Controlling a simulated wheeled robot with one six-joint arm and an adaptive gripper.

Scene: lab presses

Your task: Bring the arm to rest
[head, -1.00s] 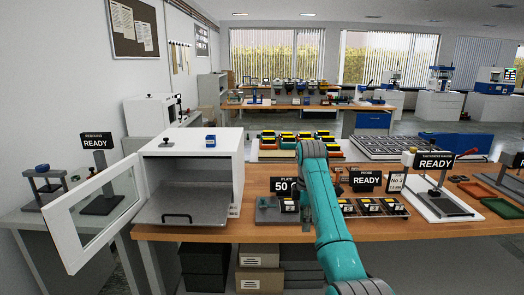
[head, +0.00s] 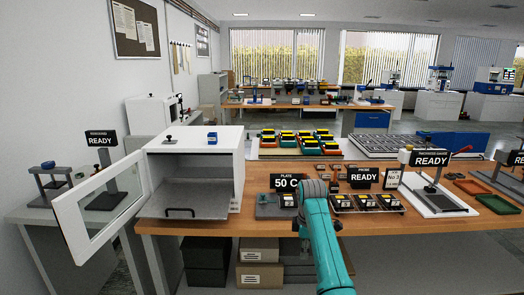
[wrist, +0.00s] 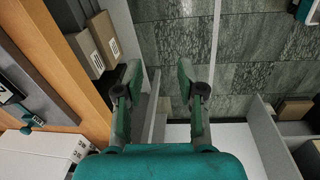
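My teal arm (head: 325,245) shows in the head view, lower than the bench top's middle, in front of the bench edge. My gripper (wrist: 160,85) shows in the wrist view with its two fingers apart and nothing between them. Below the fingers is dark tiled floor (wrist: 190,50). The wooden bench edge (wrist: 60,60) runs along the left of the wrist view, apart from the fingers. In the head view the fingers are hidden or too small to tell.
A white chamber (head: 195,150) with its glass door (head: 100,215) swung open stands at the bench's left. A 50 C plate (head: 275,207), a probe stand (head: 365,203) and a thickness gauge (head: 430,195) stand on the bench. Cardboard boxes (head: 260,275) sit below.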

